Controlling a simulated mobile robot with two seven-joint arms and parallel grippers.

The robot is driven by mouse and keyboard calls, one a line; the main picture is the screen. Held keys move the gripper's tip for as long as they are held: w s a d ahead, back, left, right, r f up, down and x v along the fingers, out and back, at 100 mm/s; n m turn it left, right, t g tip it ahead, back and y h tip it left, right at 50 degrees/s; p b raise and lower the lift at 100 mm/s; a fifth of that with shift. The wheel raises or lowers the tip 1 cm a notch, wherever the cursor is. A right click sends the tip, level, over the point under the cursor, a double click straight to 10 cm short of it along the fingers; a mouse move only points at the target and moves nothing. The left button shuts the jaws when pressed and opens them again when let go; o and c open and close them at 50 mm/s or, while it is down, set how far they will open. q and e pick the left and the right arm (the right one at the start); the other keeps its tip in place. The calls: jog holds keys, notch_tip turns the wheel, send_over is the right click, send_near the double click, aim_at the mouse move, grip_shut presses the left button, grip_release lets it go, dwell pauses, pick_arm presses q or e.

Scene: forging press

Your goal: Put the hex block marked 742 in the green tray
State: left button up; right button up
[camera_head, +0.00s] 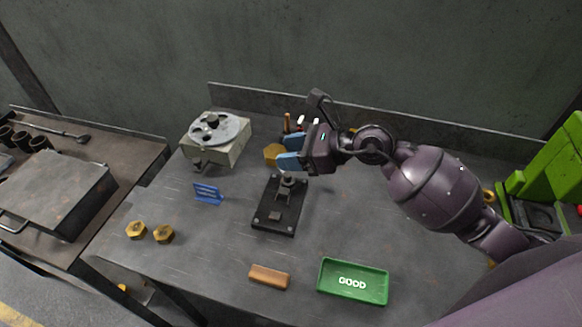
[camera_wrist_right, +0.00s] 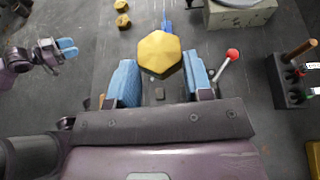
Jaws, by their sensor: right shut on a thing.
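My right gripper (camera_head: 289,153) is shut on a yellow hex block (camera_head: 272,153), held between its blue fingertips. The block also shows in the right wrist view (camera_wrist_right: 158,52), with a finger on each side; no number is readable on it. It is behind the black fixture and well away from the tray. The green tray (camera_head: 352,297), marked GOOD, lies at the front right of the table and looks empty. My left gripper (camera_wrist_right: 68,47) shows at the left of the wrist view; its fingers are too small to judge.
A black fixture (camera_head: 267,222) stands mid-table between block and tray; a red-knobbed lever (camera_wrist_right: 232,54) stands beside the right finger. Two brass hex pieces (camera_head: 136,229) (camera_head: 163,234), a blue stand (camera_head: 207,193), an orange-brown bar (camera_head: 269,277) and a dial unit (camera_head: 215,150) are around.

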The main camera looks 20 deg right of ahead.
jog(key=shift+r, duration=0.45)
jog(key=shift+s+d, duration=0.6)
jog(key=shift+d, duration=2.55)
jog(key=shift+n+g, duration=0.4)
jog(key=shift+g, duration=0.1)
jog(key=a, duration=0.5)
jog(key=shift+w+a+r, duration=0.15)
jog(key=shift+w+a, duration=0.05)
jog(key=shift+w, duration=0.2)
jog(key=shift+w+a+r+m+t, duration=0.1)
jog(key=shift+w+a+m+t, duration=0.1)
jog(key=shift+a+m+t, duration=0.25)
